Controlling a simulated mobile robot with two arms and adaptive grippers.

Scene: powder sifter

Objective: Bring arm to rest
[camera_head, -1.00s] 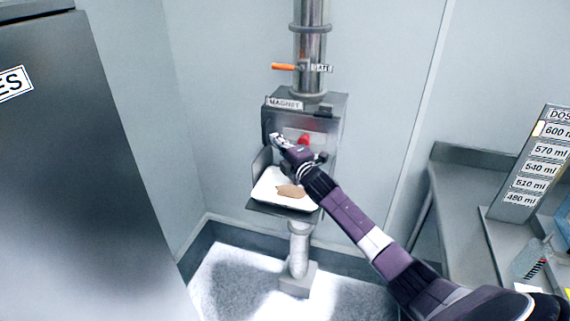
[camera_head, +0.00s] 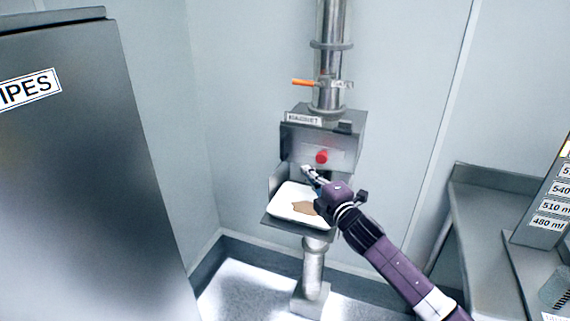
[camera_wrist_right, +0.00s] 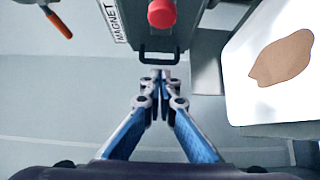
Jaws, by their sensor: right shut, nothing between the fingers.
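My right gripper (camera_head: 306,172) is shut and empty. In the head view it is in front of the magnet box (camera_head: 345,150), over the white tray's back edge in the picture. In the right wrist view its blue fingers meet at the tips (camera_wrist_right: 158,75), just below the dark handle (camera_wrist_right: 158,54) of the magnet box (camera_wrist_right: 135,30) in the picture; I cannot tell if they touch it. My right arm reaches in from the lower right. My left gripper is not in view.
The white tray (camera_head: 285,206) holds a patch of brown powder (camera_head: 304,208) and sits on a shelf below the box. A red knob (camera_head: 321,157) and an orange valve handle (camera_head: 302,82) stick out. A dark cabinet (camera_head: 75,190) stands left, a grey bench (camera_head: 490,185) right.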

